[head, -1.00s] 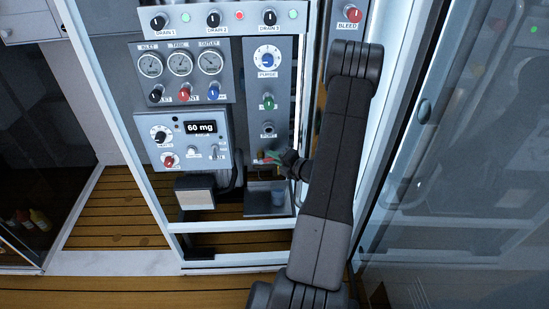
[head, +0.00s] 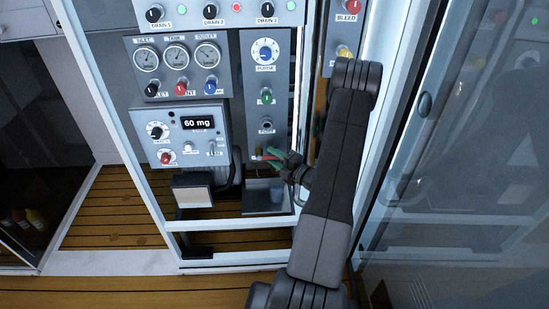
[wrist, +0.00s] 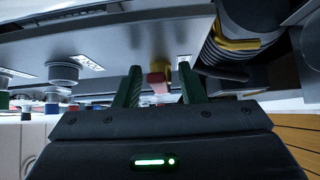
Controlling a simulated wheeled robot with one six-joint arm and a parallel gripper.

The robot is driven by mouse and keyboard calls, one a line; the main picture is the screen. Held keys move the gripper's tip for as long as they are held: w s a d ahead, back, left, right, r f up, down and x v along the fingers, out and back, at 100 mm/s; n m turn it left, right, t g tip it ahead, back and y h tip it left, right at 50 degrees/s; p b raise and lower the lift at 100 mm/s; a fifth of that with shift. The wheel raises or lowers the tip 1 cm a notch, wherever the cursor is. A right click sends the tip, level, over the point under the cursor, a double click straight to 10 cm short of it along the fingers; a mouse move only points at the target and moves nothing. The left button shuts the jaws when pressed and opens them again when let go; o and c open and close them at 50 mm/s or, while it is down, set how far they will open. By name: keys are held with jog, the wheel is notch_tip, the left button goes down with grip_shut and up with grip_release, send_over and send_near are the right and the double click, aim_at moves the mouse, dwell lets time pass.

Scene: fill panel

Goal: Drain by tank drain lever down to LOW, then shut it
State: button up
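The drain lever (head: 262,158), a short red handle with brass at its base, sits low on the right panel under a port. In the wrist view the red and brass piece (wrist: 159,80) shows between my two green fingers. My gripper (head: 276,158) is at the lever from the right; in the wrist view (wrist: 160,88) its fingers are apart, with gaps to the lever on both sides. I cannot tell whether either finger touches it. The tank gauge (head: 177,57) is the middle of three dials; its needle is too small to read.
A white display box (head: 182,135) reading 60 mg is to the left. A panel with a BLEED knob (head: 346,16) and a glass door (head: 460,180) are on the right, close to my arm.

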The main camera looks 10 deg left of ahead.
jog(key=shift+d, duration=0.1)
jog(key=v, duration=1.3)
jog(key=shift+s+d, duration=0.2)
jog(key=shift+d, duration=0.05)
jog(key=x, duration=1.4)
jog(key=shift+r+n+h, duration=0.2)
jog(key=shift+n+h, duration=0.1)
jog(key=shift+f, duration=0.15)
